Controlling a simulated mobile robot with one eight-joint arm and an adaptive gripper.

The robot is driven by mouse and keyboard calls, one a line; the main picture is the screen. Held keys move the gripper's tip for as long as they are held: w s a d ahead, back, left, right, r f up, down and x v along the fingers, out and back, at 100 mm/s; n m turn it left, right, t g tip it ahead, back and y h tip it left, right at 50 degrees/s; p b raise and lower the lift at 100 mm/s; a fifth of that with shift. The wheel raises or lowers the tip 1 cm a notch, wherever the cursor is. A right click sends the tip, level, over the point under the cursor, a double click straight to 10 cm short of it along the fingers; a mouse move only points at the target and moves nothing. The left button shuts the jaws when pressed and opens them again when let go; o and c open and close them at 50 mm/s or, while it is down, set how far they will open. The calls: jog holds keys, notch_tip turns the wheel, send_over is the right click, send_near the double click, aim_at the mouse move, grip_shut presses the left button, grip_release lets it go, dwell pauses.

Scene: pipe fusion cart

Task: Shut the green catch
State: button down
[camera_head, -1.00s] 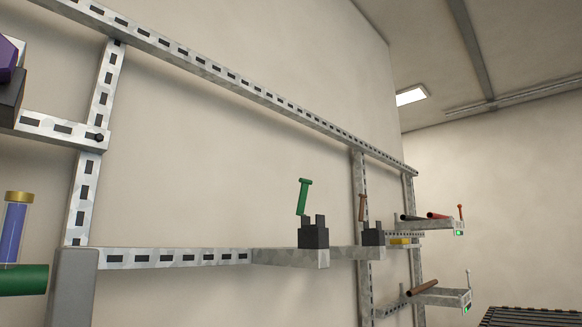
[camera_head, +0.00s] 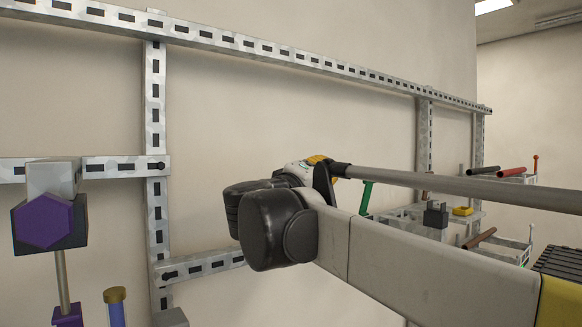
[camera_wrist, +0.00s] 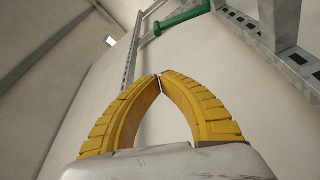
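The green catch (camera_head: 366,196) shows in the head view as a green lever standing up, leaning a little to the right at its top.
A slotted metal frame (camera_head: 155,100) runs along the wall. Another dark block (camera_head: 436,214) and a yellow piece (camera_head: 463,211) sit on a shelf at the right. A purple hexagonal piece (camera_head: 42,222) and a gold-capped blue tube (camera_head: 115,305) stand at the left.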

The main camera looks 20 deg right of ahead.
jog(key=p+x, duration=0.3)
jog(key=x, duration=0.6)
jog(key=s, duration=0.1)
jog(key=s+f, duration=0.1)
jog(key=s+d+f, duration=0.1)
jog(key=s, duration=0.1)
jog(key=shift+s+m, duration=0.25)
jog(key=shift+m, duration=0.35)
jog(key=shift+s+d+f+m+h+b, duration=0.1)
jog(key=shift+s+d+m+h+b, duration=0.2)
jog(key=shift+s+m+h+b, duration=0.55)
jog(key=s+m, duration=0.1)
jog(key=m, duration=0.1)
jog(key=s+m+g+h+b, duration=0.1)
jog(key=m, duration=0.1)
jog(key=s+d+f+m+b, duration=0.1)
jog(key=m, duration=0.1)
jog(key=shift+d+f+h, duration=0.1)
jog(key=shift+h, duration=0.15)
jog(key=s+d+f+m+g+h+b, duration=0.1)
jog(key=s+f+m+g+b, duration=0.3)
jog(key=m, duration=0.5)
jog(key=shift+d+f+h, duration=0.3)
jog(key=shift+f+h, duration=0.15)
jog(key=shift+h, duration=0.05)
